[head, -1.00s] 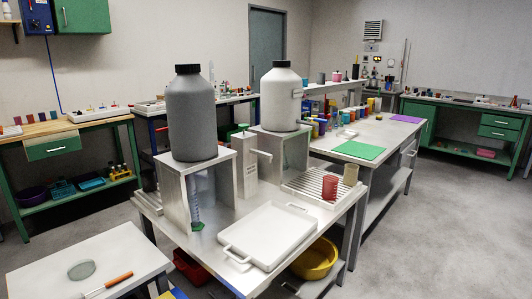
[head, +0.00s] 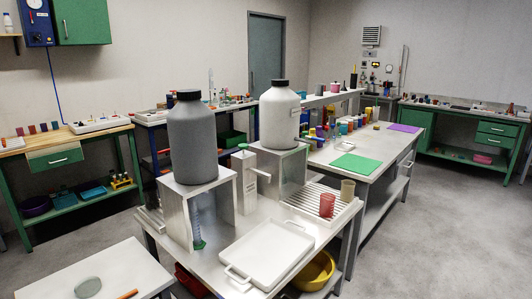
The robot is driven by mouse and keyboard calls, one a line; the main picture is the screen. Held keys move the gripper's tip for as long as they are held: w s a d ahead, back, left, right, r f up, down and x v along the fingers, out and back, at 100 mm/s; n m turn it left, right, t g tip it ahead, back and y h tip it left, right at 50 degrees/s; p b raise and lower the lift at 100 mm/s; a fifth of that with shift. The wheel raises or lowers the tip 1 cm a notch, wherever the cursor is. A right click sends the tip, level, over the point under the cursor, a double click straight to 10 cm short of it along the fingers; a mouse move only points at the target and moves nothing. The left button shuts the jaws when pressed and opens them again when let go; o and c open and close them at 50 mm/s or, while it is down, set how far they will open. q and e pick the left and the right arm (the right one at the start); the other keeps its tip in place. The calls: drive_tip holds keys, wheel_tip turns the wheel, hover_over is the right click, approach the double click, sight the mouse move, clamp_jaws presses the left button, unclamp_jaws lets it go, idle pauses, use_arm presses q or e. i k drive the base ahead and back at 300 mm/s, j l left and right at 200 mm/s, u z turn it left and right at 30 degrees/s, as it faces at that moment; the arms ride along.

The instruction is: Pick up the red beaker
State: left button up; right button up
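The red beaker (head: 327,205) stands upright on the white ribbed drying rack (head: 303,205) at the right end of the near metal table, in the head view. A beige beaker (head: 347,190) stands just behind it to the right, close to it. Neither of my grippers is in view, and nothing holds the red beaker.
A white tray (head: 268,250) lies at the table's front, left of the rack. A grey bottle (head: 192,140) and a white bottle (head: 279,115) stand on metal stands behind. A yellow basin (head: 316,270) sits below. Open floor (head: 440,240) lies to the right.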

sight(327, 202)
drive_tip(key=i+l, duration=0.75)
drive_tip(key=i, duration=0.15)
drive_tip(key=i+l+u, duration=0.1)
drive_tip(key=i+l, duration=0.65)
drive_tip(key=i, duration=0.15)
